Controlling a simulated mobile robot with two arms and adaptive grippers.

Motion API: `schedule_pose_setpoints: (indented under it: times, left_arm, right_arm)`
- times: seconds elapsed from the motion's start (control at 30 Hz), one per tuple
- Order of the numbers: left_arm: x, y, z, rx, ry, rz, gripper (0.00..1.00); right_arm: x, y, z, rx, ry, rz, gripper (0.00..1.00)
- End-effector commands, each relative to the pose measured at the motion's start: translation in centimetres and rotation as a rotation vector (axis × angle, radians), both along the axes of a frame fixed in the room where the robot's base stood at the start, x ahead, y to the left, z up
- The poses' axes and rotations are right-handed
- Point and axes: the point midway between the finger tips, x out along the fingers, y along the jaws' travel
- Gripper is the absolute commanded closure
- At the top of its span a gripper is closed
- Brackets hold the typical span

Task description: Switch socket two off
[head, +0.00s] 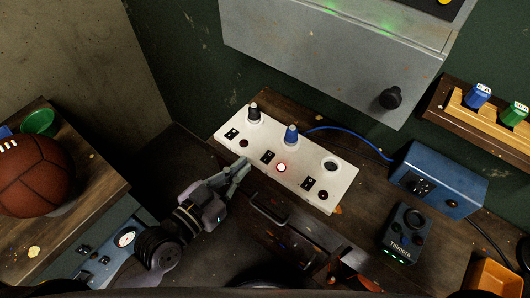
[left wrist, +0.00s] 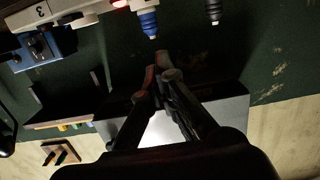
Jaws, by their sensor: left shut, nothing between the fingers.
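A white socket panel (head: 318,183) lies on the wooden bench with three sockets in a row. The left socket holds a dark-grey plug (head: 254,113); the middle one holds a blue plug (head: 291,134), and the right one is empty. The middle socket's black rocker switch (head: 268,156) has a glowing red lamp (head: 281,168) beside it; the other two lamps are dark. My left gripper (head: 243,168) is shut and empty at the panel's front edge, left of the middle switch. Its fingers (left wrist: 166,72) show in the left wrist view, near the blue plug (left wrist: 148,20); contact is unclear.
A blue cable (head: 345,132) runs from the blue plug toward a blue box (head: 440,180). A dark handheld device (head: 405,233) stands before that box. A grey cabinet with a black knob (head: 390,97) overhangs the back. A brown leather ball (head: 35,175) rests on the left shelf.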

Motion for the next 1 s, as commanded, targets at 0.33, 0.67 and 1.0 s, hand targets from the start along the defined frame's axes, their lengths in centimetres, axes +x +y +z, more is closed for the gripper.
schedule_pose_setpoints:
  times: [0.33,0.67,1.0]
  left_arm:
    - [5.9,-4.3,-0.5,-0.004,-0.002,0.001,1.0]
    - [7.3,-5.3,-4.4,0.001,0.0,-0.002,1.0]
    - [7.3,-5.3,-5.0,-0.001,-0.001,-0.001,1.0]
  right_arm:
    - [0.0,0.1,1.9,0.001,0.0,0.0,1.0]
    - [0.0,0.1,1.7,0.001,0.0,0.0,1.0]
    - [0.0,0.1,1.6,0.001,0.0,0.0,1.0]
